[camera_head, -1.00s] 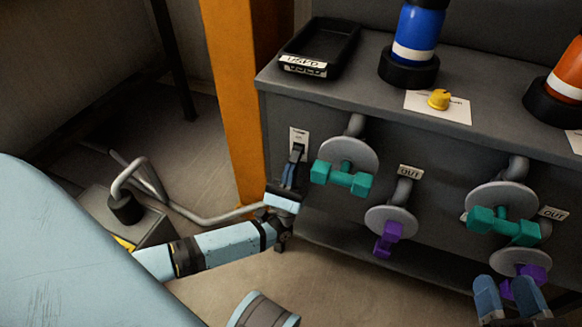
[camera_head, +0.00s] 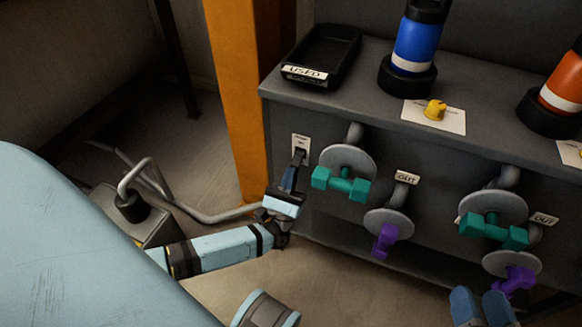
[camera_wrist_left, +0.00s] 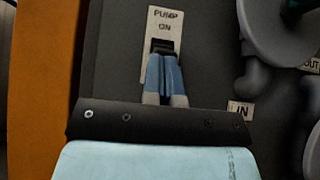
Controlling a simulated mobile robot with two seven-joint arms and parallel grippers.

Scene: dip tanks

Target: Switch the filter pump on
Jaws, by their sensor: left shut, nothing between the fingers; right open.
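The pump switch plate (camera_head: 300,144) is a pale label on the front of the grey cabinet, left of the first teal valve. In the left wrist view the plate (camera_wrist_left: 164,26) reads "PUMP ON", with a dark switch (camera_wrist_left: 163,46) below the words. My left gripper (camera_head: 293,166) is shut and empty, its blue-grey fingertips (camera_wrist_left: 164,58) at the switch's lower edge, seemingly touching it. The fingers hide the lower part of the switch, so its position is unclear. My right gripper (camera_head: 484,298) is open at the lower right, in front of the cabinet.
Teal-handled valves (camera_head: 341,184) and purple-handled valves (camera_head: 384,240) stick out of the cabinet front, close right of my left gripper. An orange post (camera_head: 236,100) stands left of the cabinet.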

